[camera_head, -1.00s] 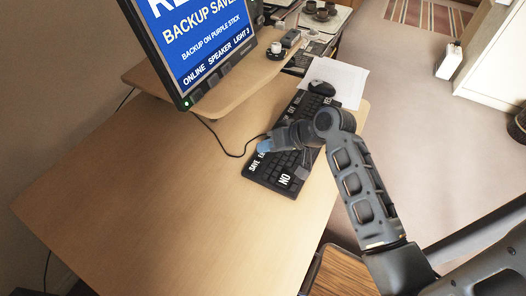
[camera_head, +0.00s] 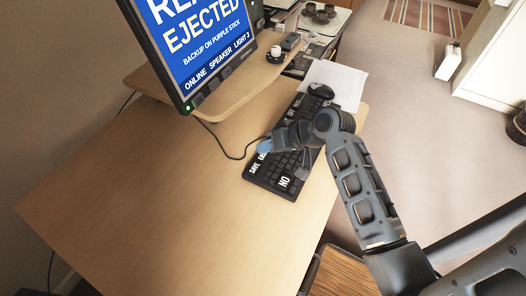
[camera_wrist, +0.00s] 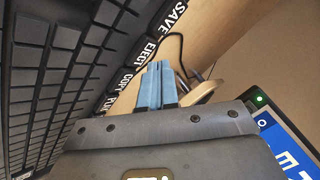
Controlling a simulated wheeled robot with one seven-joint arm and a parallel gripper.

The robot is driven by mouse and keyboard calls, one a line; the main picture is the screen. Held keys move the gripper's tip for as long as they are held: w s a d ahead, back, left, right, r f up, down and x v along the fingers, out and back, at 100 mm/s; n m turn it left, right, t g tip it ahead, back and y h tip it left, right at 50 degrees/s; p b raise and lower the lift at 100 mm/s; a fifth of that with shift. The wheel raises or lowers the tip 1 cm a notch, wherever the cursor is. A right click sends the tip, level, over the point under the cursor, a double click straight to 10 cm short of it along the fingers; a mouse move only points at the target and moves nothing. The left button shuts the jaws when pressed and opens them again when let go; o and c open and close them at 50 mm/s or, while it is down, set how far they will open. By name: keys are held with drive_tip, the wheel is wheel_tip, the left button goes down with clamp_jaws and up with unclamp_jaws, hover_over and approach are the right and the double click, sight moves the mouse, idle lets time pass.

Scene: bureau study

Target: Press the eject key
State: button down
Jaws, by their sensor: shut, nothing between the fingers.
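The black keyboard (camera_head: 272,176) lies on the wooden desk, partly covered by my arm. In the wrist view the keyboard (camera_wrist: 55,75) fills the left side, with white-lettered keys along its edge. The eject key (camera_wrist: 146,55) is between the SAVE key (camera_wrist: 178,14) and the COPY key (camera_wrist: 127,77). My gripper (camera_wrist: 158,68) is shut and empty, its blue fingertips right beside the eject key; I cannot tell if they touch it. In the head view my gripper (camera_head: 264,146) is over the keyboard's labelled edge. The monitor (camera_head: 200,45) reads "EJECTED" and "BACKUP ON PURPLE STICK".
A black mouse (camera_head: 320,91) and white paper (camera_head: 345,80) lie beyond the keyboard. The monitor stands on a raised wooden shelf (camera_head: 225,98) at the back. A cable runs from the keyboard. The desk's left and front surface (camera_head: 150,200) is clear.

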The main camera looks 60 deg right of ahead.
sight(267, 156)
drive_tip(key=shift+r, duration=0.2)
wheel_tip(267, 156, up, 5)
drive_tip(key=p, duration=0.5)
drive_tip(key=shift+f, duration=0.1)
idle(0.9)
drive_tip(key=shift+h, duration=0.8)
drive_tip(key=s+a, duration=0.1)
drive_tip(key=a, duration=0.1)
drive_tip(key=s+a+f, duration=0.1)
drive_tip(key=s+a, duration=0.1)
drive_tip(key=s+a+f, duration=0.1)
drive_tip(key=s+a, duration=0.1)
drive_tip(key=shift+a, duration=0.25)
drive_tip(key=s+a+r+n+t, duration=0.3)
drive_tip(key=s+a+r, duration=0.3)
drive_tip(key=s+r, duration=0.3)
drive_tip(key=s+a+r+n+t, duration=0.2)
drive_tip(key=s+a+r+n, duration=0.2)
drive_tip(key=s+a+r, duration=0.2)
wheel_tip(267, 156, up, 4)
drive_tip(key=s, duration=0.2)
drive_tip(key=shift+s+a+t, duration=0.35)
drive_tip(key=shift+t, duration=0.05)
